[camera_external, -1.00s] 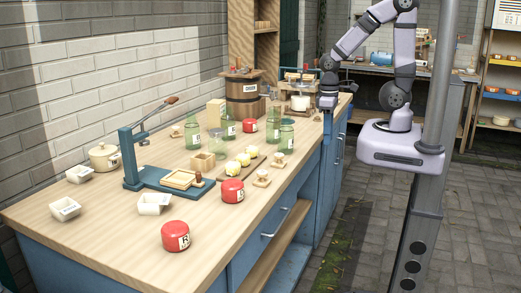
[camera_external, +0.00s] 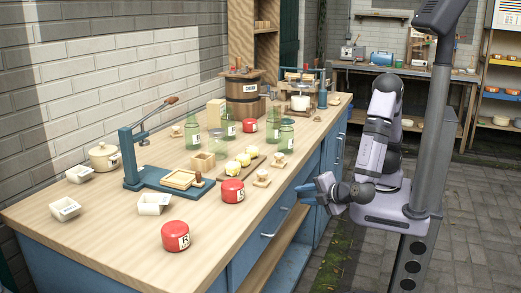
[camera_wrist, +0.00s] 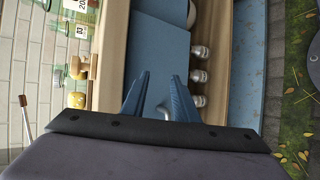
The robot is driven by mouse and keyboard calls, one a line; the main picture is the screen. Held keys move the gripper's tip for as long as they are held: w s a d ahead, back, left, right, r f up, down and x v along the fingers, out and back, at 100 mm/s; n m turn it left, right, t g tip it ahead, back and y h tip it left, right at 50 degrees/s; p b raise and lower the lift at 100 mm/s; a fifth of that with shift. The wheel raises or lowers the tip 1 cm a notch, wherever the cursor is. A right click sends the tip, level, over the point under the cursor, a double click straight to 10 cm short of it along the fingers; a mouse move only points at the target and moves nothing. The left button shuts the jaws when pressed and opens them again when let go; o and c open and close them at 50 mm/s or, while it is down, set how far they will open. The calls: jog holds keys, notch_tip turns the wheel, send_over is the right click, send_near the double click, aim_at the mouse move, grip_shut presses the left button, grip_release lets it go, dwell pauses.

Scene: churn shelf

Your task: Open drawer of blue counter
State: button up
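The blue counter (camera_external: 327,205) with a wooden top runs from the near left to the back. Its blue drawer front (camera_external: 247,262) has a pale bar handle (camera_external: 276,223). The drawer looks closed. My gripper (camera_external: 306,191) is beside the counter's front, a little beyond and above the handle in the picture. In the wrist view my gripper (camera_wrist: 159,95) has its two blue fingers apart, with a drawer panel (camera_wrist: 160,40) ahead. A pale handle (camera_wrist: 165,113) shows partly between the fingers; I cannot tell whether they touch it.
In the wrist view several jars (camera_wrist: 199,76) stand on the open shelf beside the drawer. The countertop carries red tins (camera_external: 175,236), green bottles (camera_external: 286,136), a blue press (camera_external: 165,182) and white dishes (camera_external: 154,204).

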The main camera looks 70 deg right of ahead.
jog(key=s+a+f+n+t+y+b, duration=0.1)
jog(key=s+a+n+t+y+b, duration=0.15)
jog(key=a, duration=0.35)
jog(key=s+a+f+n+t+y+b, duration=0.1)
jog(key=s+a+f+t+y+b, duration=0.1)
jog(key=s+a+y, duration=0.3)
jog(key=w+a+h, duration=0.1)
jog(key=w, duration=0.8)
jog(key=shift+f, duration=0.45)
jog(key=shift+w+a+n, duration=0.1)
jog(key=shift+n, duration=0.15)
grip_shut()
